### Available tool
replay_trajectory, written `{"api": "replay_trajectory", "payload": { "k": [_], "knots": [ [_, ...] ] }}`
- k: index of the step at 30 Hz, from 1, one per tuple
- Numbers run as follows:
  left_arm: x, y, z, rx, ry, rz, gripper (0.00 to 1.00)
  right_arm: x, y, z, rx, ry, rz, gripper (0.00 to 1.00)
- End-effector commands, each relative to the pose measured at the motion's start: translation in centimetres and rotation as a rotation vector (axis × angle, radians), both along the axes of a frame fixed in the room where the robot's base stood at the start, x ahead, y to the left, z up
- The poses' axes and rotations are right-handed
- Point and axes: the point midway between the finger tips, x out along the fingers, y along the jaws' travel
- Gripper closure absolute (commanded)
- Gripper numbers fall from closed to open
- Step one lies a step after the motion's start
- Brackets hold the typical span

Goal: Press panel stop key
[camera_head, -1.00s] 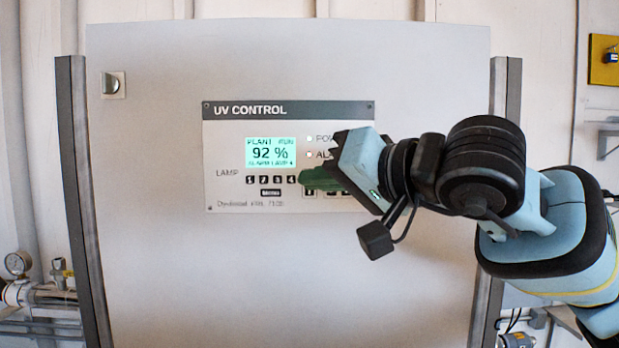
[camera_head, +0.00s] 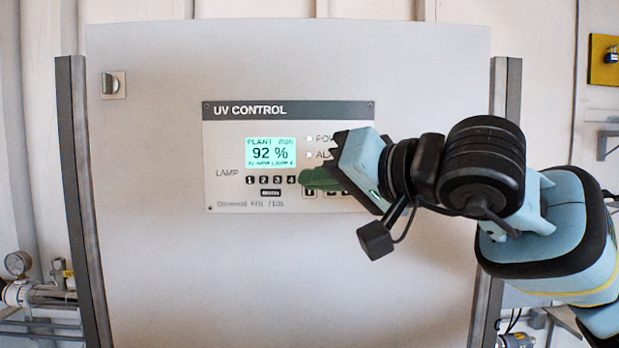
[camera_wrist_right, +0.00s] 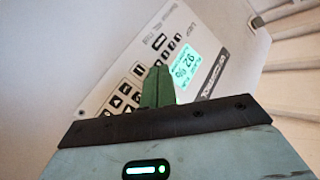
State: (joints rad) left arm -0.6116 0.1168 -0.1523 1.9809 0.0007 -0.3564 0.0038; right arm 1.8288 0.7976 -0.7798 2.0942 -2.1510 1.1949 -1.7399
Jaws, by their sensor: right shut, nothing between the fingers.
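The UV control panel (camera_head: 240,196) is a light plate with a dark "UV CONTROL" header on a grey cabinet door. Its lit display (camera_head: 270,152) reads "PLANT RUN" and "92 %". The black lamp keys (camera_head: 270,180) are numbered, with a wider key below. I cannot tell which key is stop; keys at the lower right are partly hidden by my right gripper (camera_head: 312,180). That gripper is shut and empty, its green fingers in front of the panel right of the lamp keys. In the right wrist view the fingertips (camera_wrist_right: 158,72) overlap the keypad (camera_wrist_right: 128,88); contact cannot be told.
The cabinet door (camera_head: 280,270) is flat and clear around the panel, with a small latch (camera_head: 113,85) at upper left. Dark posts (camera_head: 84,190) flank it. Pipes and a gauge (camera_head: 18,264) are at lower left. A yellow board (camera_head: 604,60) hangs at upper right.

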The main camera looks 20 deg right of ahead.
Motion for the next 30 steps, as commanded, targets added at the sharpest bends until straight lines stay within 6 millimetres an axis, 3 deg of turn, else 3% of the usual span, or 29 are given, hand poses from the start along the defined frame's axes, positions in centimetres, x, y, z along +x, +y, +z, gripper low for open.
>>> {"api": "replay_trajectory", "payload": {
  "k": [30],
  "knots": [
    [-0.02,-0.05,-0.03,-0.002,0.001,0.002,0.64,0.83,-0.24,-0.01,0.0,0.0,0.0,1.0]
  ]
}}
